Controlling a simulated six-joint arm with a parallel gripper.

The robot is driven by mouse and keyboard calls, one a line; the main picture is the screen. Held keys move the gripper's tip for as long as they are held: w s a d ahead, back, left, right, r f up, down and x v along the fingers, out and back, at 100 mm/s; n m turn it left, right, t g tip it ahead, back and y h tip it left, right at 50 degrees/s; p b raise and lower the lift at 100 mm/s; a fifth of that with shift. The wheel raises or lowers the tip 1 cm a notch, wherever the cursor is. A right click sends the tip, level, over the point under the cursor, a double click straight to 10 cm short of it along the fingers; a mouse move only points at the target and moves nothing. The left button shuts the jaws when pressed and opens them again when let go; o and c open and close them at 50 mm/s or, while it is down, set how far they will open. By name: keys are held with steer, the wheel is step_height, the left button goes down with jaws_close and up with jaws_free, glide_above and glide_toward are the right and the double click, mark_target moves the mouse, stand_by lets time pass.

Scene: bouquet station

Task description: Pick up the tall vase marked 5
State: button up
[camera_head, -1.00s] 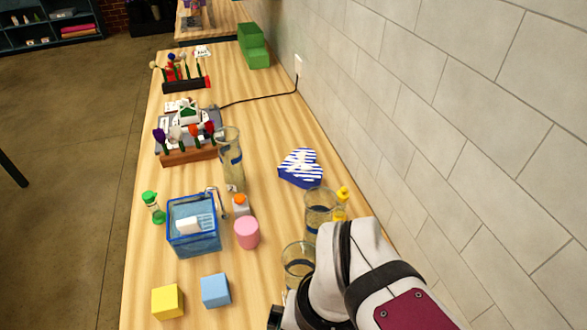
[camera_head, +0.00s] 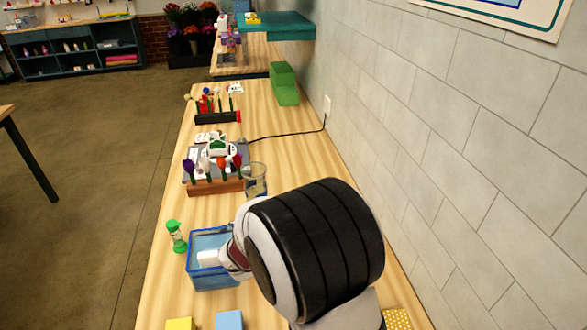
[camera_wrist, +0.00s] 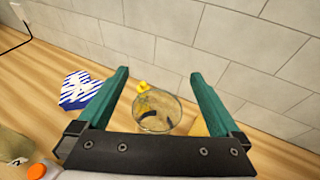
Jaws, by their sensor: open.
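My gripper (camera_wrist: 159,74) is open in the wrist view, its two green fingers spread wide. A clear glass vase (camera_wrist: 157,113) shows between the fingers, with a gap on each side and dark marks on its glass. I cannot read a number on it, so I cannot tell whether it is the vase marked 5. Another clear glass vase (camera_head: 256,180) stands farther along the table in the head view, partly behind my arm. My arm hides the gripper and the near right part of the table there.
A yellow object (camera_wrist: 142,87) is close to the vase. A blue-and-white striped heart box (camera_wrist: 78,90) lies to its left, near the wall (camera_wrist: 240,40). An orange-capped bottle (camera_wrist: 38,171) is at lower left.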

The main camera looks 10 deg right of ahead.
steer(key=d+f, duration=0.1)
steer(key=f, duration=0.3)
steer(key=d+f, duration=0.1)
steer(key=f, duration=0.4)
steer(key=w+f, duration=0.1)
steer(key=f, duration=0.4)
steer(key=shift+d+f, duration=0.1)
steer(key=shift+d, duration=0.3)
jaws_close()
